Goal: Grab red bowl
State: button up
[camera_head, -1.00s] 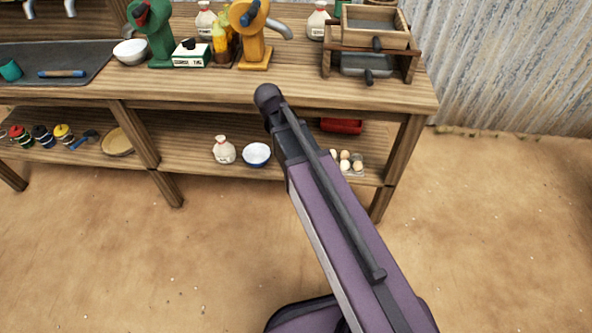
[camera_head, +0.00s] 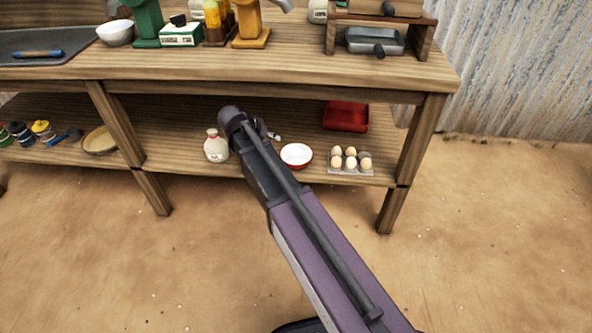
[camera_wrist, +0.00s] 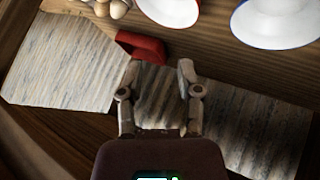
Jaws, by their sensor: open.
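The red bowl (camera_head: 296,155), white inside with a red outside, sits on the lower shelf between my arm and the eggs in the head view. In the wrist view the red bowl (camera_wrist: 172,8) is cut off by the top edge. My gripper (camera_wrist: 159,72) is open and empty; its fingers are apart from the bowl, which lies above them in that picture. In the head view my gripper is mostly hidden behind my arm. A white bowl with a blue rim (camera_wrist: 276,22) is right of the red bowl in the wrist view; my arm hides it in the head view.
Eggs in a carton (camera_head: 350,160) stand right of the red bowl. A white jar (camera_head: 216,146) stands left of my arm. The tabletop (camera_head: 280,68) overhangs the shelf.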

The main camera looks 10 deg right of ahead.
jog(key=w+a+f+t+h+b, duration=0.1)
jog(key=w+a+f+b, duration=0.2)
jog(key=f+b, duration=0.3)
jog(key=shift+w+m, duration=0.4)
jog(key=b+x, duration=0.5)
jog(key=x, duration=0.2)
jog(key=shift+f, duration=0.2)
jog(key=shift+w+d+f+b, duration=0.35)
jog(key=shift+d+b, duration=0.1)
jog(key=shift+d, duration=0.05)
